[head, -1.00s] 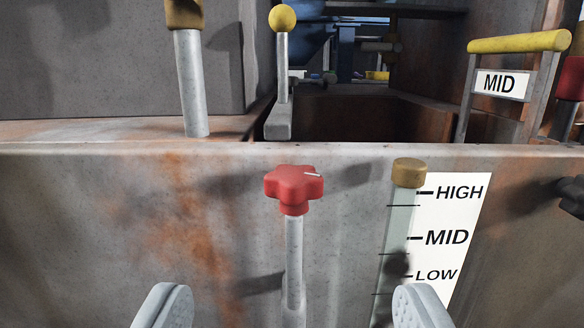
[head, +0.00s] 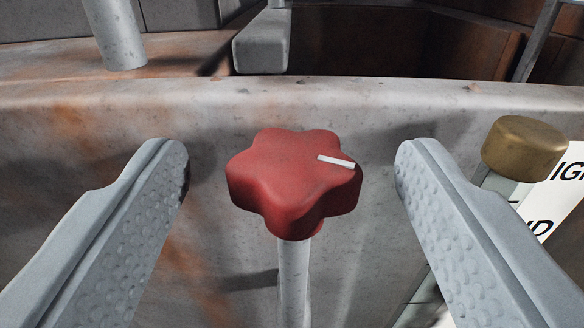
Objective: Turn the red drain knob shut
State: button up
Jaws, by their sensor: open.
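The red drain knob (head: 290,180) is star-shaped with rounded lobes and sits on top of an upright grey stem (head: 293,285). A white mark on its top face points to the right. My gripper (head: 291,165) is open, with one grey finger on each side of the knob. There is a clear gap between the knob and each finger, and neither touches it. The fingertips reach about as far as the knob's far side in the picture.
A sight gauge with a brass cap (head: 524,148) and a partly hidden white level label (head: 572,190) stands close to the right finger. A rusty metal wall (head: 400,110) runs behind the knob. Grey posts (head: 115,35) rise beyond its top edge.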

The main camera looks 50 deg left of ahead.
jog(key=c, duration=1)
jog(key=shift+s+a+t, duration=0.1)
jog(key=shift+t, duration=0.2)
jog(key=m+t+h, duration=0.2)
jog(key=m+h, duration=0.1)
jog(key=m+t+h, duration=0.1)
jog(key=t+h, duration=0.1)
jog(key=shift+s+a, duration=0.3)
jog(key=shift+a, duration=0.1)
jog(key=shift+a+m+t+h, duration=0.2)
jog(key=shift+m+t+h, duration=0.35)
jog(key=shift+m+h, duration=0.9)
jog(key=shift+a+m+t+h, duration=0.15)
jog(key=shift+m+t+h, duration=0.6)
jog(key=shift+h, duration=1.1)
jog(key=shift+m, duration=0.3)
